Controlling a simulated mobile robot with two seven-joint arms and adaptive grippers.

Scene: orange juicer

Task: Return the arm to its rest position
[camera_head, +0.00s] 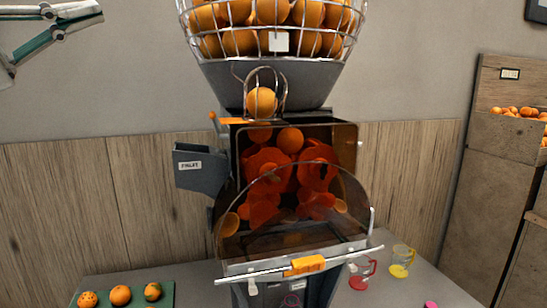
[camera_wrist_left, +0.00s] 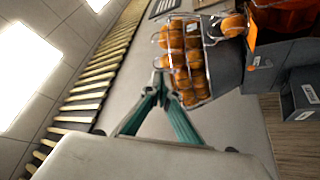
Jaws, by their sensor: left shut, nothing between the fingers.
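My left gripper (camera_head: 96,12) shows at the top left of the head view, raised in front of the grey wall. Its fingers are shut with nothing between them. It is left of the juicer's wire basket (camera_head: 355,25), with a gap between them. In the left wrist view the gripper's green fingers (camera_wrist_left: 161,78) meet at their tips, and the basket of oranges is behind and to the right of them. The juicer (camera_head: 270,85) stands in the middle of the head view. My right gripper is not in view.
The juicer has a clear front cover with an orange handle (camera_head: 305,265) and a grey side chute (camera_head: 200,170). A green board (camera_head: 135,302) bears three oranges. A red cup (camera_head: 362,273) and a yellow cup (camera_head: 401,261) stand right of the juicer. A wooden cabinet (camera_head: 490,190) is at the right.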

